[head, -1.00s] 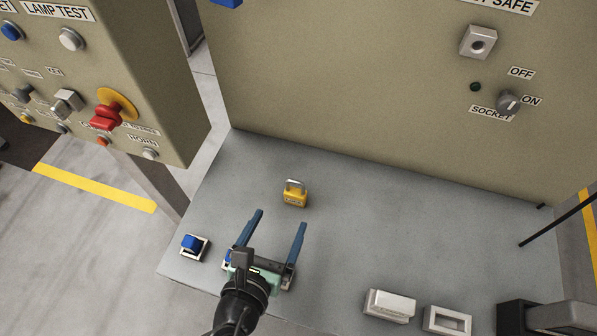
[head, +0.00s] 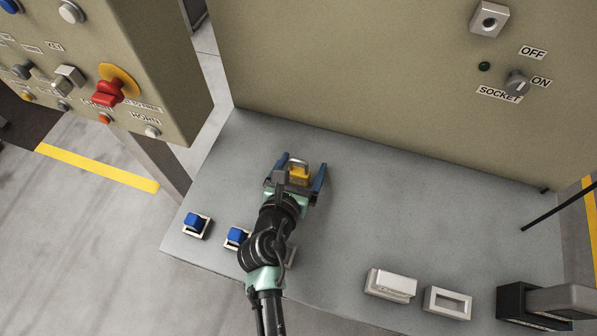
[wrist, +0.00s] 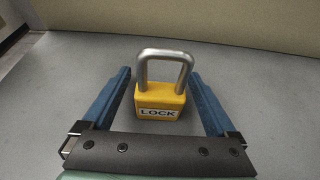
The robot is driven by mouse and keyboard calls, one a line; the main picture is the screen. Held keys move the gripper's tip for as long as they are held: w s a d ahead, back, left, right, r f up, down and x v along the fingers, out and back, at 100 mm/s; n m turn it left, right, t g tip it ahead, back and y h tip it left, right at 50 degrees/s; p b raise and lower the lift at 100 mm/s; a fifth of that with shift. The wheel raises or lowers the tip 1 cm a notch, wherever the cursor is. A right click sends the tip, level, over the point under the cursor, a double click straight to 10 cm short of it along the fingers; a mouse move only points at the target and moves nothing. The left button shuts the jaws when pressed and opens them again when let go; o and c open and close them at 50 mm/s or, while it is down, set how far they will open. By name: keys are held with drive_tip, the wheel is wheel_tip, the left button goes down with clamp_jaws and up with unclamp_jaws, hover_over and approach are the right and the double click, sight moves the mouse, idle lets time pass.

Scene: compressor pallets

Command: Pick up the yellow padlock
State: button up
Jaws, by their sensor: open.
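The yellow padlock (head: 299,175) stands upright on the grey bench top (head: 400,220), with its silver shackle up. In the wrist view the padlock (wrist: 160,102) shows its LOCK label facing me. My gripper (head: 303,172) is open, with one blue finger on each side of the padlock. In the wrist view the fingers of my gripper (wrist: 161,88) flank the padlock's body, with a visible gap on both sides. The padlock is between the fingers and not gripped.
Two blue blocks in white square holders, one at left (head: 195,222) and one beside my arm (head: 236,238), are near the front edge. A white block (head: 391,284) and a white frame (head: 447,302) lie at right. A beige panel (head: 380,90) rises behind the bench.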

drive_tip(key=shift+c, duration=0.3)
clamp_jaws()
drive_tip(key=shift+r, duration=0.1)
wheel_tip(320, 180, up, 10)
drive_tip(key=p, duration=0.3)
